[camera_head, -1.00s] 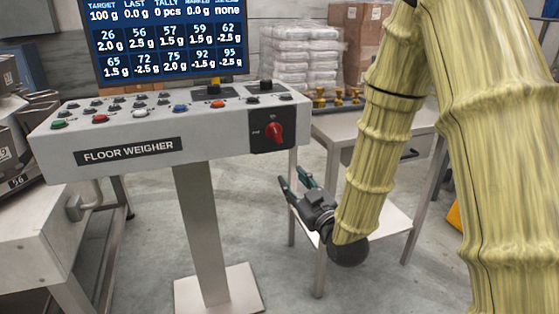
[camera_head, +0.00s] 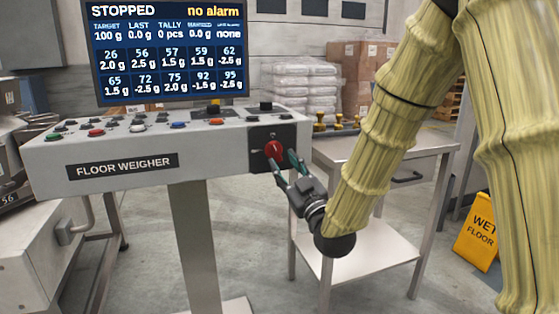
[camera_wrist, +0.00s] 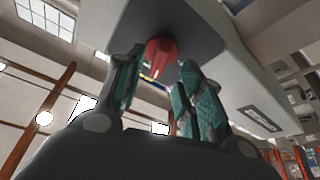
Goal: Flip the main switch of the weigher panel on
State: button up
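The weigher panel (camera_head: 120,150) is a pale grey console on a post, labelled FLOOR WEIGHER. Its main switch (camera_head: 273,150) is a red rotary knob on a black plate at the right end of the front face. The knob also shows in the wrist view (camera_wrist: 160,58), just beyond the fingertips and between their lines. My gripper (camera_head: 283,165) is open, its green-padded fingers pointing up at the knob from below right. In the wrist view the fingers (camera_wrist: 156,80) stand apart with nothing between them; whether a fingertip touches the knob I cannot tell.
A screen (camera_head: 168,50) above the panel reads STOPPED and no alarm. Several coloured buttons line the panel top. A metal table (camera_head: 400,147) with brass weights stands right of the panel, close behind my arm. A yellow wet-floor sign (camera_head: 477,238) stands at far right.

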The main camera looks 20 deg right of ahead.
aim_at(278, 155)
jog(key=shift+x, duration=1.95)
grip_shut()
